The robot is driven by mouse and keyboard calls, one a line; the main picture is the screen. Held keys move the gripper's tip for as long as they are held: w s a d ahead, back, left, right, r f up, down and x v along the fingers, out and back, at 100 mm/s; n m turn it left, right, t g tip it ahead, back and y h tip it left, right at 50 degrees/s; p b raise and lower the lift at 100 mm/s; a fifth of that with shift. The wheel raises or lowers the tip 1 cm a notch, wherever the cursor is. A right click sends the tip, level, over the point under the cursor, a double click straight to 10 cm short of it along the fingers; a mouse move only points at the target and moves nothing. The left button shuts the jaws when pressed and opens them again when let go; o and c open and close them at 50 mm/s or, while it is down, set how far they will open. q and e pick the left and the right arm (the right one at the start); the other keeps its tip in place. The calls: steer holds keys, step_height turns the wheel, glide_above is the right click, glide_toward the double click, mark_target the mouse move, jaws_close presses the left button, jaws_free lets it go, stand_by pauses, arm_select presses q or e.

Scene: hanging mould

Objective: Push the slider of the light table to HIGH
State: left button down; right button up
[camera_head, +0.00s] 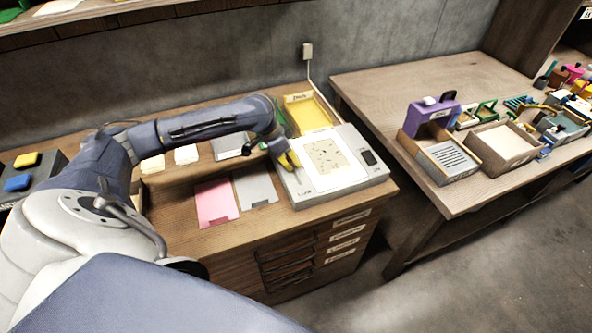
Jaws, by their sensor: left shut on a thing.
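The light table (363,183) is a pale grey box on the right end of the wooden desk. Its bright panel bears a speckled cream sheet (327,157). A dark switch (369,158) sits at its right side. My left gripper (290,161), with yellow fingers, is at the left strip of the light table, above the small lettering near its front left corner. It is shut on the slider there; the fingers hide the knob, and its exact setting cannot be read. My right gripper is not in view.
A yellow tray (309,113) stands behind the light table. Pink (215,202) and grey (255,187) sheets lie to its left. A second table (385,92) on the right holds a purple holder (431,118) and several boxes. A gap separates the tables.

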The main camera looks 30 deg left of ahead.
arm_select(q)
steer(key=shift+w+a, duration=0.35)
steer(key=shift+a, duration=0.15)
steer(key=c, duration=1.2)
jaws_free()
steer(key=v, duration=1.2)
steer(key=shift+d, duration=0.1)
